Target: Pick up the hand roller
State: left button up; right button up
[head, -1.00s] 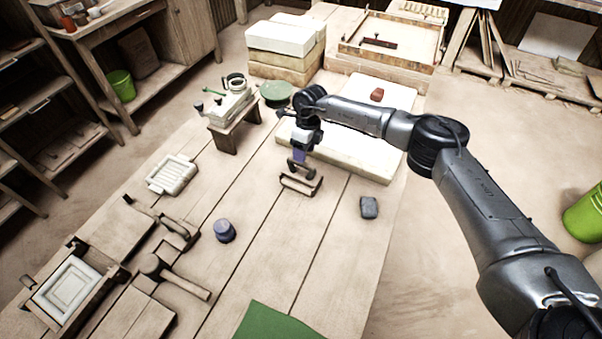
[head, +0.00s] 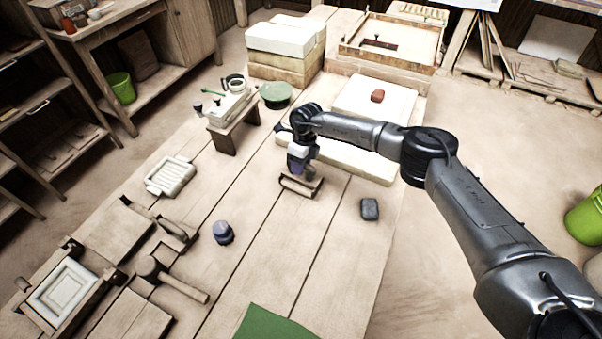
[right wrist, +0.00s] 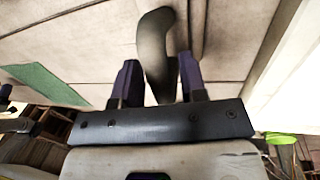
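The hand roller (head: 302,186) lies on the bench's middle planks, with a thin dark frame showing below my right gripper (head: 299,170). The gripper hides its upper part in the head view. In the right wrist view a dark, curved handle (right wrist: 155,45), which looks like the roller's, passes between the two purple fingertips of my right gripper (right wrist: 158,80). The fingers stand on either side of it, with narrow gaps showing. The gripper is open around the handle. My left gripper is in neither view.
A pale slab (head: 352,160) lies just behind my right gripper. A dark grey block (head: 370,209) lies to the right, and a small purple-grey pot (head: 222,232) to the left. A mallet (head: 165,277) lies front left.

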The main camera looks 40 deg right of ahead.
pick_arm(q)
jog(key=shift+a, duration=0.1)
pick_arm(e)
grip_shut()
jog(key=shift+r, duration=0.1)
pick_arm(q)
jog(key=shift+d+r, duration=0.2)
pick_arm(e)
jog(key=shift+r, duration=0.4)
pick_arm(q)
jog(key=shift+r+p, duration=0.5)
jog(key=shift+p, duration=0.2)
pick_arm(e)
notch_tip(320, 180, up, 3)
jog(key=shift+r, duration=0.2)
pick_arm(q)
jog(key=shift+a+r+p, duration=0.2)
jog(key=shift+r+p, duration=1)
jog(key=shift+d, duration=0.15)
pick_arm(e)
jog(key=s+d+r, duration=0.6)
jog(key=s, duration=0.4)
jog(key=shift+r, duration=0.35)
